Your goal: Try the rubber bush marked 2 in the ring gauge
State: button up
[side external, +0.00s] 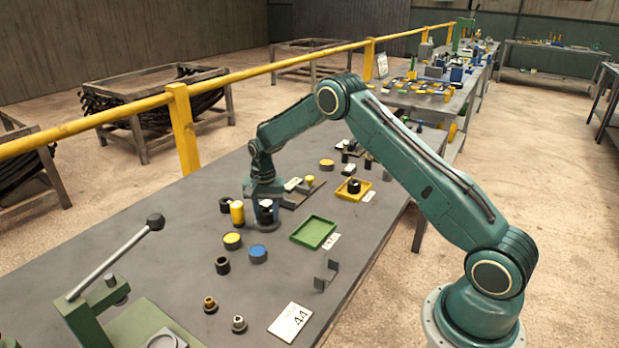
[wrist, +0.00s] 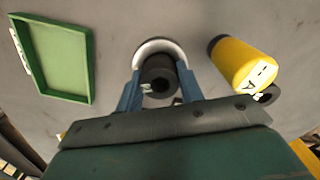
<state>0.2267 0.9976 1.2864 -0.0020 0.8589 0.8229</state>
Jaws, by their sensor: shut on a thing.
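My gripper (wrist: 160,92) has its two blue fingers shut on a black rubber bush (wrist: 160,72), with a small pale mark too small to read. In the side view my gripper (side external: 267,212) is low over the table, left of the green tray. A pale ring (wrist: 160,46), which looks like the ring gauge, shows around the far side of the bush in the wrist view. The fingers and bush hide the rest of it. I cannot tell whether the bush is inside the ring or above it.
A yellow cylinder (side external: 237,212) and a black bush (side external: 225,205) stand close to my gripper. The green tray (side external: 314,232) is empty. A yellow tray (side external: 353,190) holds a black piece. Yellow-topped and blue-topped discs (side external: 258,254) stand nearer, and a lever press (side external: 110,290) is front left.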

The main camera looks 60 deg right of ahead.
jog(key=shift+f, duration=0.3)
dwell(0.4)
jog(key=o, duration=1.1)
jog(key=shift+r, duration=7)
